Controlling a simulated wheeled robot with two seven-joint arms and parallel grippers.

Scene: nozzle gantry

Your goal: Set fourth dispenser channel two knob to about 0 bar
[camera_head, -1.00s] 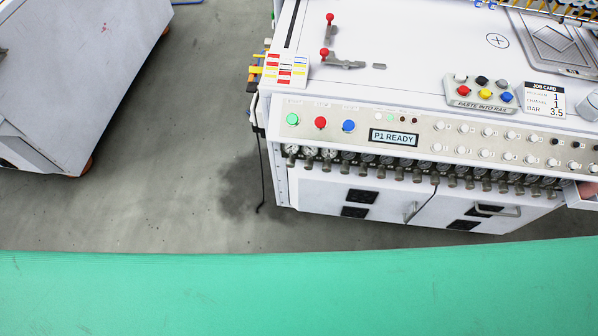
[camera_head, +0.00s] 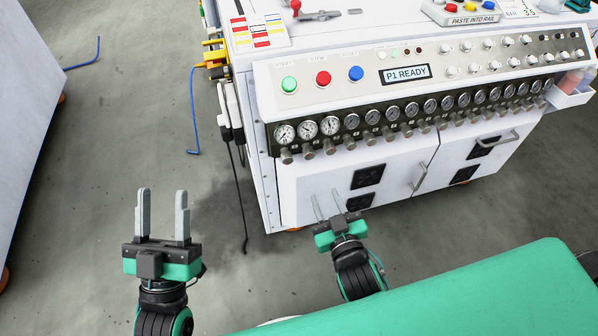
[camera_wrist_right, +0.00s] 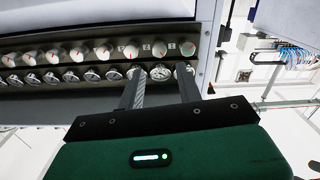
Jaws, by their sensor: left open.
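A row of round pressure gauges (camera_head: 352,121) runs along the front of the white cabinet, with grey knobs (camera_head: 308,152) below them. Their labels are too small for me to tell which is the fourth dispenser's channel two. In the right wrist view the knobs (camera_wrist_right: 131,52) carry red marks, beside a row of gauges (camera_wrist_right: 92,73). My left gripper (camera_head: 162,192) is open and empty over the floor, left of the cabinet. My right gripper (camera_head: 327,197) is open and empty, below the knob row near the cabinet doors. Neither touches a knob.
The sloped panel has green (camera_head: 289,84), red (camera_head: 323,78) and blue (camera_head: 355,73) buttons and a display (camera_head: 405,74) reading "P1 READY". A door handle (camera_head: 419,178) sticks out below. Cables (camera_head: 238,185) hang at the cabinet's left side. A tray (camera_head: 570,92) juts out at right.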

